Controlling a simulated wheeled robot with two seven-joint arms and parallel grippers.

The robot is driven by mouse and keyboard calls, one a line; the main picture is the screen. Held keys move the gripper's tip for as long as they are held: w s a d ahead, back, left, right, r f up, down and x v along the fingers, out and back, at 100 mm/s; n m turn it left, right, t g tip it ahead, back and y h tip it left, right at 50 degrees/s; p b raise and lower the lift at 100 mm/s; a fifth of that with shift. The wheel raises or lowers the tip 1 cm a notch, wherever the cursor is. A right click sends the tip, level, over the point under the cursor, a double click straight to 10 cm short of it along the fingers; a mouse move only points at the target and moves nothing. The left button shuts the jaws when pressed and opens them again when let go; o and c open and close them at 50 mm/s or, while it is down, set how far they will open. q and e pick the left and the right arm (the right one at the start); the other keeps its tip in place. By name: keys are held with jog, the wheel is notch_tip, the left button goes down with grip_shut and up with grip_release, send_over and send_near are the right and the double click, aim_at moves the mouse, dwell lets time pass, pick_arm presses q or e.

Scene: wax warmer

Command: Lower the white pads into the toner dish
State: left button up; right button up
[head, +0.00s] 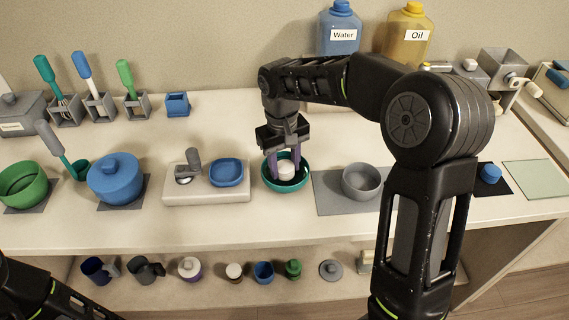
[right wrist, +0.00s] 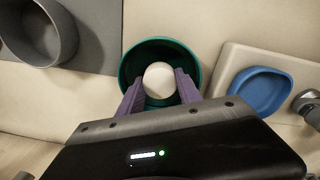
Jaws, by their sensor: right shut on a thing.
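The white pads (head: 286,170) show as one rounded white stack between the purple fingers of my right gripper (head: 285,164). The gripper is shut on them and points down. The pads are inside the outline of a round teal dish (head: 304,183), and they also show in the right wrist view (right wrist: 159,80) over the dish (right wrist: 134,57). I cannot tell whether they touch its bottom. No dish carries a readable toner label. Of my left arm only dark links show at the bottom left; its gripper is out of view.
A scale-like white base (head: 207,197) with a blue tray (head: 227,172) stands left of the teal dish. A grey bowl (head: 361,182) on a grey mat (head: 328,199) stands to its right. A blue pot (head: 115,181) is farther left. The counter's front strip is clear.

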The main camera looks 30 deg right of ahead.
aim_at(283, 166)
jog(key=shift+f+b, duration=0.3)
jog(key=shift+f, duration=0.2)
dwell(0.3)
jog(key=o, duration=1.4)
notch_tip(283, 166, up, 8)
jog(key=shift+a+f+b, duration=0.1)
jog(key=shift+a+b, duration=0.05)
jog(key=shift+b, duration=0.15)
